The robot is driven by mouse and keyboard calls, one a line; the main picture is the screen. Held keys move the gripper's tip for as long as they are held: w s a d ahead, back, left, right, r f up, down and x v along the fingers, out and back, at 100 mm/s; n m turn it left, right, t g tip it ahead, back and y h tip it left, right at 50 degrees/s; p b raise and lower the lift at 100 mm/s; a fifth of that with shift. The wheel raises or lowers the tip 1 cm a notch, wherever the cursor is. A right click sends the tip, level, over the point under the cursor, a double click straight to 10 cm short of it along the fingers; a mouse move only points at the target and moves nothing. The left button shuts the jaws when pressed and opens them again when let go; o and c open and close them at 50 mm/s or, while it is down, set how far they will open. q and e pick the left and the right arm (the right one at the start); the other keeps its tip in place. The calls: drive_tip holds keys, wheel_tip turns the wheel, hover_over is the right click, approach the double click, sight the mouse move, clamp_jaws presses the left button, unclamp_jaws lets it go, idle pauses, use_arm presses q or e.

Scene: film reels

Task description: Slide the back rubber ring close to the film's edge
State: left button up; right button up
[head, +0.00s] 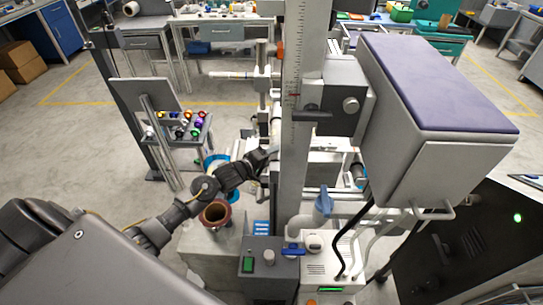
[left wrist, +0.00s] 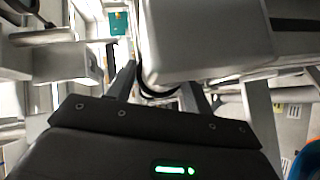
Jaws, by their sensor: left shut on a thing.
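My left gripper (head: 268,153) reaches in from the left beside the machine's tall post in the head view. In the left wrist view its two fingers (left wrist: 160,90) stand on either side of a dark curved band, which looks like the back rubber ring (left wrist: 157,93). The ring sits at the lower left end of a large pale grey body (left wrist: 205,35); I cannot tell whether this is the film. In the head view the ring is hidden by the gripper and post, and the film's edge cannot be made out. My right gripper is not in view.
The tall ruled post (head: 297,120) and the large grey box with a purple top (head: 435,85) stand close to the gripper.

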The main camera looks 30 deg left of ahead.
use_arm(q)
drive_tip(key=shift+w+a+r+p, duration=0.15)
drive_tip(key=shift+w+a+p, duration=0.05)
drive_tip(key=shift+w+p, duration=0.15)
drive_tip(key=shift+w, duration=0.1)
drive_tip(key=shift+f, duration=0.2)
drive_tip(key=o, duration=1.4)
drive_tip(key=shift+c, duration=0.2)
drive_tip(key=b+v, duration=0.1)
drive_tip(key=v, duration=0.9)
drive_tip(key=shift+s, duration=0.35)
drive_tip(key=shift+a, duration=0.15)
